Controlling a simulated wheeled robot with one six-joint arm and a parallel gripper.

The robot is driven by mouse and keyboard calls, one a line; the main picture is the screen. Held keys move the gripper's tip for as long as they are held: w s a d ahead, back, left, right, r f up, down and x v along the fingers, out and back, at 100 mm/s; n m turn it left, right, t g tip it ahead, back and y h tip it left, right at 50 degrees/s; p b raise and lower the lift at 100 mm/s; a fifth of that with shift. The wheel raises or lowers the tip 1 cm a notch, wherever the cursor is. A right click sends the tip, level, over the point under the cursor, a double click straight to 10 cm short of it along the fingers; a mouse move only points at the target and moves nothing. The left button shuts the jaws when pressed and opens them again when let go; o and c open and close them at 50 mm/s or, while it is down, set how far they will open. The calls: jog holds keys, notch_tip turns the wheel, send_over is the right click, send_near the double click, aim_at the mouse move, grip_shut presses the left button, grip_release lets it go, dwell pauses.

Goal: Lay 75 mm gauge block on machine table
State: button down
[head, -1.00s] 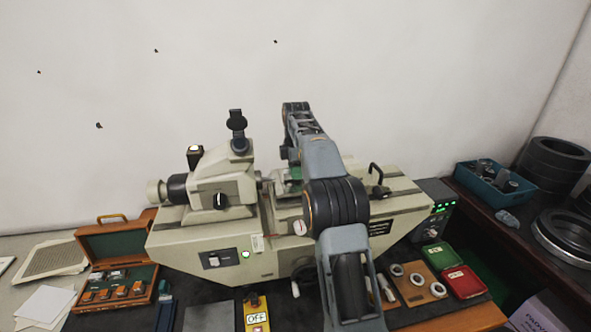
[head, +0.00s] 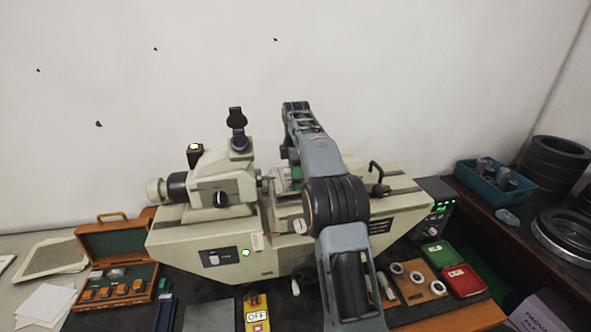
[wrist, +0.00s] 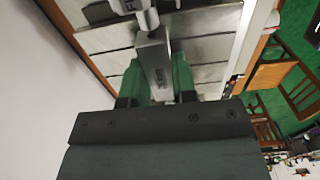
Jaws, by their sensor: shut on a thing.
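My gripper (wrist: 160,85) has green finger pads and is shut on a grey metal gauge block (wrist: 155,62) in the wrist view. The block lies lengthwise between the pads, and its far end is close to a light-coloured cylindrical part (wrist: 140,15); I cannot tell whether they touch. The slotted metal machine table (wrist: 110,38) shows beneath and beyond the block. I cannot tell whether the block rests on it. In the head view my arm covers much of the machine's middle, and only a bit of green at the gripper (head: 290,178) shows; the block is not clear there.
The pale measuring machine (head: 225,250) has a black-capped eyepiece (head: 237,122). An open wooden case (head: 118,275) stands at its left. White rings on a wooden board (head: 417,280), red and green boxes (head: 463,280) and a blue bin (head: 490,183) are at right.

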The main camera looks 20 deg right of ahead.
jog(key=shift+f, duration=0.1)
jog(key=c, duration=0.8)
grip_release()
jog(key=shift+c, duration=0.2)
jog(key=shift+a, duration=0.15)
jog(key=s+a+r+m+t+b, duration=0.1)
jog(key=s+a+r+m, duration=0.1)
jog(key=a+r, duration=0.1)
jog(key=shift+s, duration=0.35)
jog(key=s+a+m+t+b, duration=0.15)
jog(key=s+a+m, duration=0.35)
jog(key=s, duration=0.5)
jog(key=s+a+f+m+t, duration=0.1)
jog(key=s+f+m, duration=0.3)
jog(key=s, duration=0.5)
jog(key=s+a+f+m+t+b, duration=0.1)
jog(key=s+a+f+m, duration=0.2)
jog(key=s, duration=0.6)
notch_tip(320, 180, down, 2)
jog(key=shift+a+f+m+b, duration=0.2)
jog(key=shift+m+b, duration=0.1)
jog(key=shift+m, duration=0.7)
